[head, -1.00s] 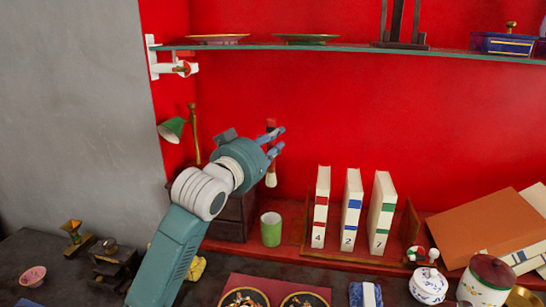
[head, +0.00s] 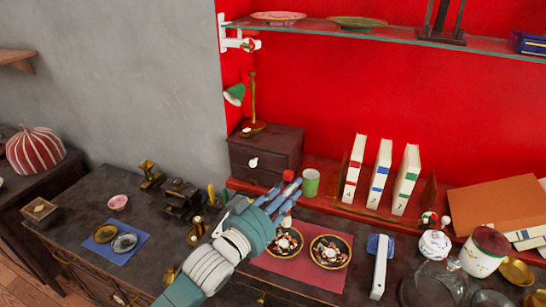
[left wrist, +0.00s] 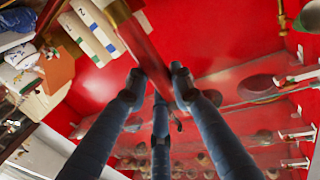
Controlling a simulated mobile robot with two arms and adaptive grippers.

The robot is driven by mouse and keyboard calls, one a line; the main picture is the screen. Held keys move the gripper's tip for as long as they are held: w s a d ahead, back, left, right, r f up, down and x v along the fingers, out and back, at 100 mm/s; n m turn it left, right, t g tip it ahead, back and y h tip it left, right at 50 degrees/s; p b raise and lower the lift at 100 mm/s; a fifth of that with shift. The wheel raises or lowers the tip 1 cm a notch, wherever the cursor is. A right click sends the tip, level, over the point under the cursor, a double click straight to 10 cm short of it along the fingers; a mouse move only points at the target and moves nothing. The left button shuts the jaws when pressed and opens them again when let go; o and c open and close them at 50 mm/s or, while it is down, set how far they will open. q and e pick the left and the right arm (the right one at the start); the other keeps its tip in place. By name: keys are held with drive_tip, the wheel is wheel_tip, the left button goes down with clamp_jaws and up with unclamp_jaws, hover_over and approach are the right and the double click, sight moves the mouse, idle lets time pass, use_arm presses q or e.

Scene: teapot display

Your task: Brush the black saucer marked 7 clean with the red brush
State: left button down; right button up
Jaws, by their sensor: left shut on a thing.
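My left gripper (head: 286,192) is shut on the red brush (head: 288,175). Its pale bristle end (head: 287,221) points down, over or close to the left black saucer (head: 284,243); I cannot tell whether they touch. In the left wrist view the red handle (left wrist: 148,45) runs between my fingertips. A second black saucer (head: 330,252) lies to the right. Both saucers have gold rims and coloured patterns and lie on a dark red mat (head: 300,275). I cannot read a 7 on either. My right gripper is not in view.
A green cup (head: 310,182) and a dark drawer box (head: 265,150) stand behind. Numbered white books (head: 380,172) stand on the red ledge. A white and blue piece (head: 379,268) is right of the mat. A blue mat (head: 117,248) with two small dishes lies left.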

sight(288, 216)
use_arm(q)
drive_tip(key=f+b, duration=0.5)
drive_tip(key=shift+s+f, duration=0.25)
drive_tip(key=shift+s, duration=0.1)
drive_tip(key=shift+f, duration=0.5)
drive_tip(key=shift+f+b, duration=0.75)
drive_tip(key=shift+f, duration=0.25)
drive_tip(key=shift+w, duration=0.1)
